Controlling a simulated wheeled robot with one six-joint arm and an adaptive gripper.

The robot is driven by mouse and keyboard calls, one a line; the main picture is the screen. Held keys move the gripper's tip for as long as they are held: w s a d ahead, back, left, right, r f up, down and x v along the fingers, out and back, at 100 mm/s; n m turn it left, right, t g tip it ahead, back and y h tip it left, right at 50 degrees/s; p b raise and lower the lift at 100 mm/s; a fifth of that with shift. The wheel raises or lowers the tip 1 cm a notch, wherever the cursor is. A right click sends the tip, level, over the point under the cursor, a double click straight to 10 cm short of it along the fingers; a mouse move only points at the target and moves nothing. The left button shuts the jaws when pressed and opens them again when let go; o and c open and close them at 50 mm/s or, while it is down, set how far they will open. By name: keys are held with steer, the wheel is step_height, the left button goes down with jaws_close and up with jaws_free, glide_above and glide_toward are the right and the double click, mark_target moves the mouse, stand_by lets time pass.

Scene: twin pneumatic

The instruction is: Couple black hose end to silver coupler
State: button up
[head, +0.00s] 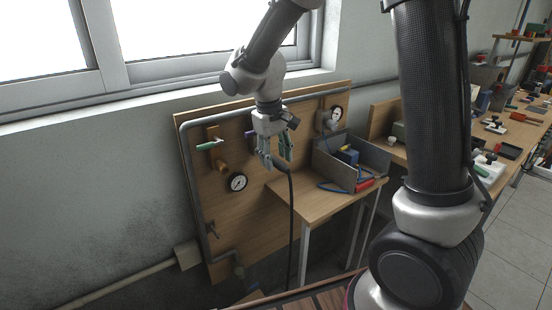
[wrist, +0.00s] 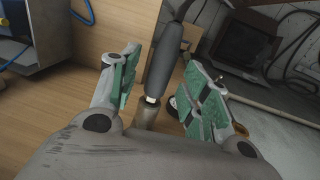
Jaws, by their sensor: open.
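My gripper (head: 276,156) is open in front of the wooden panel; its green-padded fingers also show in the wrist view (wrist: 160,85). The black hose end (wrist: 165,62) lies between the two fingers, with visible gaps on both sides. Its tip meets or nearly meets a silver coupler (wrist: 147,116), lined up with it, with a thin pale band between them. I cannot tell how deeply it is seated. In the head view the black hose (head: 291,215) hangs down from the gripper past the small table's left edge. The coupler is hidden there by the gripper.
The panel (head: 215,230) carries a green-handled valve (head: 210,145), a gauge (head: 237,182), another gauge (head: 336,113) and grey pipe. A small wooden table (head: 312,205) at right holds a grey bin (head: 365,157), a blue hose and a red-handled item (head: 364,186).

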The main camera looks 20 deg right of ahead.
step_height(320, 180, up, 11)
steer(key=a, duration=0.1)
steer(key=shift+s+a, duration=0.2)
steer(key=shift+s, duration=0.05)
steer(key=s+d+r+m+t+y, duration=0.1)
steer(key=s+d+r+m+t, duration=0.1)
steer(key=s+d, duration=1.5)
steer(key=s+m+t, duration=0.1)
steer(key=s+t, duration=0.1)
steer(key=s, duration=0.2)
steer(key=shift+s+d+m+y, duration=0.3)
